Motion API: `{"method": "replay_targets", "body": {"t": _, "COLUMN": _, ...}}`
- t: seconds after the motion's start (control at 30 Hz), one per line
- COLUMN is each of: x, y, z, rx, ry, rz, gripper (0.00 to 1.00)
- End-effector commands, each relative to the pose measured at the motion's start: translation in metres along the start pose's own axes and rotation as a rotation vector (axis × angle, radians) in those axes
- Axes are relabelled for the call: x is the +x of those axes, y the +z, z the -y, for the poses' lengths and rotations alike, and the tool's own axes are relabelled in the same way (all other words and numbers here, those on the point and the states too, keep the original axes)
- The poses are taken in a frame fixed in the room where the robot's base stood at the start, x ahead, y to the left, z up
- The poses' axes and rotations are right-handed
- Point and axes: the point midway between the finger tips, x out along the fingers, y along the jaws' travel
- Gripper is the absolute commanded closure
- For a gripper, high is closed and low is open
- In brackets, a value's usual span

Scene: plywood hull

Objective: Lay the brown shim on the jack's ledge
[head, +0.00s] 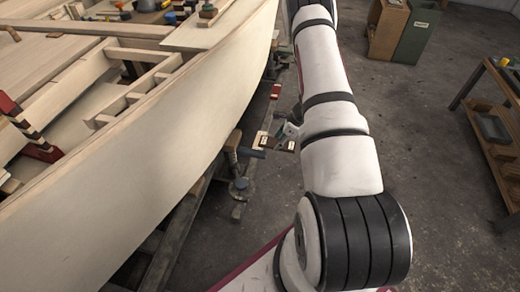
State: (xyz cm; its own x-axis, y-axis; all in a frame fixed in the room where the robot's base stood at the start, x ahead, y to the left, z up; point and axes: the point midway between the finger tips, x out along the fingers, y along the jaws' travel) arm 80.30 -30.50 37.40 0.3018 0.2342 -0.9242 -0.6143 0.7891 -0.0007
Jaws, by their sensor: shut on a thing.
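My gripper (289,131) is small in the head view, beyond my white arm and partly hidden by it. It is shut on the brown shim (276,143), a small dark brown piece with pale patches near its ends. The jack (239,185) stands on the floor close against the hull's side, just left of and below the gripper. A dark bar sticks out from it to the right, below the shim. The shim looks very close to the jack's upper part. I cannot tell whether they touch, and the ledge itself is not clear at this size.
The pale plywood hull (140,145) fills the left side, with tools on its top. Another support with a red block (275,91) stands further along it. Green and brown bins (416,35) stand at the back, a wooden shelf (490,130) at right. Open floor lies between.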

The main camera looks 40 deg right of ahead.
Motion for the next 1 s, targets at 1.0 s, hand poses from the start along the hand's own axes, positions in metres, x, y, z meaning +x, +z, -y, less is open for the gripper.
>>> {"method": "replay_targets", "body": {"t": 1.0, "x": 0.067, "y": 0.053, "z": -0.018, "rx": -0.001, "ry": -0.001, "rz": 0.001, "gripper": 0.83}}
